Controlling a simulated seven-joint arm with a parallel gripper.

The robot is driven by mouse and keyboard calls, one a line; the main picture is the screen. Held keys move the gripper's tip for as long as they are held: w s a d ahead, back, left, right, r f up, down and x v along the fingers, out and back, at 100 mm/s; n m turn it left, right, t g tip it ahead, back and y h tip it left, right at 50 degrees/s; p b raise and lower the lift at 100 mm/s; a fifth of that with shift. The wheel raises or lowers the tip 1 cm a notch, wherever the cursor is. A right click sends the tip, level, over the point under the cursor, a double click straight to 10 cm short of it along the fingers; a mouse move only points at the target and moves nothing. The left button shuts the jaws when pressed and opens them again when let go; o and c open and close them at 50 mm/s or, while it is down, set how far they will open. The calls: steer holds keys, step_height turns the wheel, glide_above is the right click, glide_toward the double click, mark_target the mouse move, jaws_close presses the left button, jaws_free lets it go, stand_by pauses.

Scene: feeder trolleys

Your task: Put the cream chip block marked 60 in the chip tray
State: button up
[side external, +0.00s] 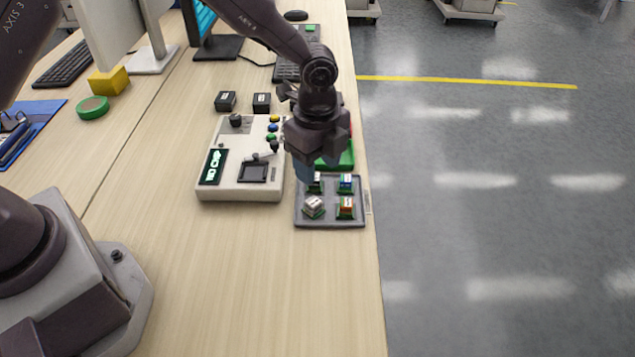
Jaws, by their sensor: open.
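A grey tray (331,224) near the table's right edge holds several small blocks on green bases. A whitish block (313,206) sits at its front left and looks turned at an angle. An orange-brown block (346,208) is front right and a blue one (346,182) is back right. Another pale-topped block (316,183) at back left is partly hidden. The markings are too small to read, so I cannot tell which block is marked 60. My gripper (304,175) is open, pointing down just above the tray's back left corner, partly hiding that area.
A green tray (347,160) lies behind the grey one, mostly hidden by my gripper. A control box (210,190) with a display and knobs stands close on the left. Two black blocks (262,103) sit behind it. The front table is clear.

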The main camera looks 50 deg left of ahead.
steer(key=s+a+r+n+t+y, duration=0.1)
steer(key=s+a+r+n, duration=0.35)
steer(key=r, duration=0.55)
steer(key=s+a+r+n+t+y, duration=0.15)
steer(key=s+a+r+n, duration=0.3)
steer(key=r, duration=0.45)
steer(key=s+a+r+n+t+h, duration=0.1)
steer(key=s+r+n, duration=0.1)
steer(key=s+n, duration=0.2)
steer(key=s+a+r+n+t+h, duration=0.1)
steer(key=s+r+n+t, duration=0.1)
steer(key=s+n, duration=0.3)
steer(key=s, duration=0.4)
steer(key=shift+s+a+r, duration=0.3)
steer(key=shift+s+a, duration=0.05)
steer(key=shift+h, duration=0.25)
